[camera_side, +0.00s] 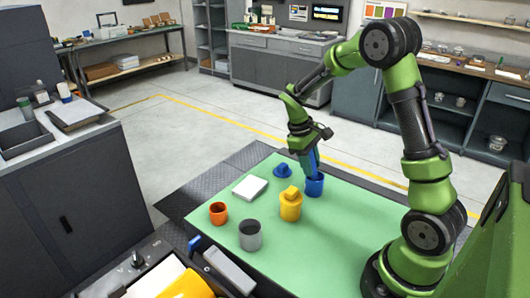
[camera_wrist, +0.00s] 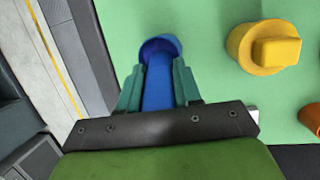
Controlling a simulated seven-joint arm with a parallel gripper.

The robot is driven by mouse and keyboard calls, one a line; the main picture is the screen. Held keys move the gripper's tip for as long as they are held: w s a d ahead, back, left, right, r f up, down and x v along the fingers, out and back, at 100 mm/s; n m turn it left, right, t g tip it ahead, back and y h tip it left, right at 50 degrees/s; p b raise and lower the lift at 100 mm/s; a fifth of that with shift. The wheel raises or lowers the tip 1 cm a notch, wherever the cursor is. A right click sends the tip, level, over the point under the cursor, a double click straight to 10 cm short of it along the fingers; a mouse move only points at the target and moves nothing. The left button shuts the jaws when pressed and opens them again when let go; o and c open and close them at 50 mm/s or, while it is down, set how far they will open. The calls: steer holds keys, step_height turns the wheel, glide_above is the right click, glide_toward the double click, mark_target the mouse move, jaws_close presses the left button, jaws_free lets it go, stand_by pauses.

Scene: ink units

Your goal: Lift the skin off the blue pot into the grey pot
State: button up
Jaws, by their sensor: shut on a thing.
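My gripper (camera_side: 309,147) is shut on a blue tool (camera_side: 314,163) with a long flat handle. In the wrist view the tool (camera_wrist: 158,92) runs between the two fingers down to the blue pot (camera_wrist: 152,44). The blue pot (camera_side: 315,188) stands open on the green mat, right of the yellow pot. The tool's lower end is at or inside its mouth and hidden; I cannot see the skin. The grey pot (camera_side: 250,240) stands open near the mat's front edge, with a dark inside.
A blue lid (camera_side: 283,171) lies on the green mat (camera_side: 335,240) behind the yellow pot (camera_side: 290,210), which has its lid on. An open orange pot (camera_side: 218,215) and a white square block (camera_side: 250,187) stand to the left. The mat's right part is clear.

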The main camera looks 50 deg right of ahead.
steer(key=shift+r, duration=3.75)
steer(key=w+a+r+y, duration=0.1)
steer(key=w+a+y, duration=0.2)
steer(key=a, duration=2.1)
steer(key=shift+w+f+x, duration=0.1)
steer(key=shift+w+x, duration=0.2)
steer(key=shift+x, duration=1.25)
steer(key=shift+w+f+x, duration=0.1)
steer(key=shift+w+x, duration=0.15)
steer(key=shift+x, duration=1.35)
steer(key=shift+w+f+x, duration=0.1)
steer(key=shift+w+x, duration=0.2)
steer(key=shift+x, duration=1.25)
steer(key=shift+d+r, duration=0.15)
step_height(320, 180, up, 10)
